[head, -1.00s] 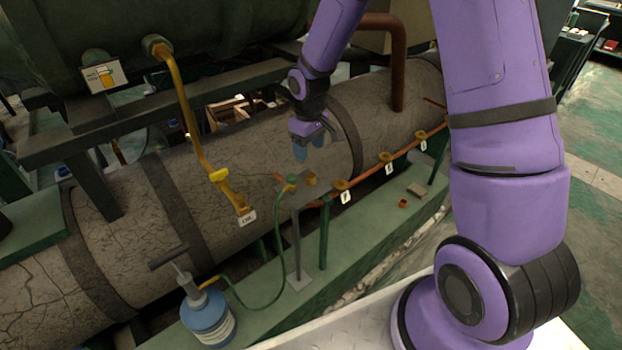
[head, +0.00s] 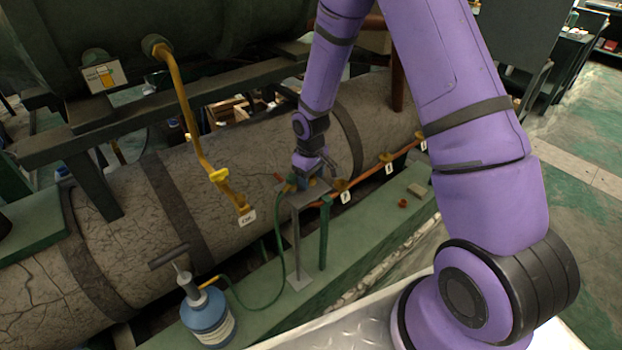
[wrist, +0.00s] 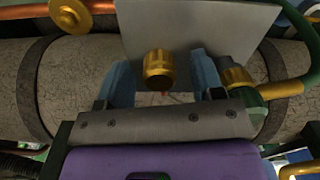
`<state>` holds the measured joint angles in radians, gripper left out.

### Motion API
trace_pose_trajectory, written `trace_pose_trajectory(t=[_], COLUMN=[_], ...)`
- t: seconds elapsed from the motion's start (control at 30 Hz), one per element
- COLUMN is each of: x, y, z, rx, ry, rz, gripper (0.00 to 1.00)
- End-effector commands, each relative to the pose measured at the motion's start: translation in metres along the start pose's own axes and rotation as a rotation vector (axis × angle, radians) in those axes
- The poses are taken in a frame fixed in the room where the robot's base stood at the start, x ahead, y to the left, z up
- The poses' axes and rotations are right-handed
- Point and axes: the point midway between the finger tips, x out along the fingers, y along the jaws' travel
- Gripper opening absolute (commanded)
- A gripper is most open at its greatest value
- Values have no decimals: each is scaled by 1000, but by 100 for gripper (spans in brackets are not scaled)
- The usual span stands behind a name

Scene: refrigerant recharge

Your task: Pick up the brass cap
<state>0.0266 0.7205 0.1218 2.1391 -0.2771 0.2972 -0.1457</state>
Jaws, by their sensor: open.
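The brass cap (wrist: 158,68), a small knurled golden cylinder, stands on the grey plate (wrist: 195,30) of a small stand. My gripper (wrist: 162,80) is open, with its blue fingers on either side of the cap and gaps showing between them and it. In the head view my gripper (head: 309,178) is down at the stand's top and mostly hides the cap. A brass fitting (wrist: 237,80) on the green hose sits on the plate just right of the right finger.
A green hose (head: 281,245) runs from the stand to a blue hand pump (head: 207,318) on the green ledge. An orange pipe with brass valves (head: 386,157) lies to the right. A large cracked grey pipe (head: 115,225) runs behind.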

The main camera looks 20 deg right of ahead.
Motion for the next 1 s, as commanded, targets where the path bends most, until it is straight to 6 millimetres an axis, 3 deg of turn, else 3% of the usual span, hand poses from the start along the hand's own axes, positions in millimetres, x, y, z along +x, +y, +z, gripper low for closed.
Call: trace_pose_trajectory(t=[0.2,0.43,0.77,1.0], x=[0,0,-1,-18], y=[0,0,0,1], z=[0,0,0,0], rx=[0,0,1,2], ry=[1,1,1,2], rz=[0,0,1,1], gripper=[61,9,9,9])
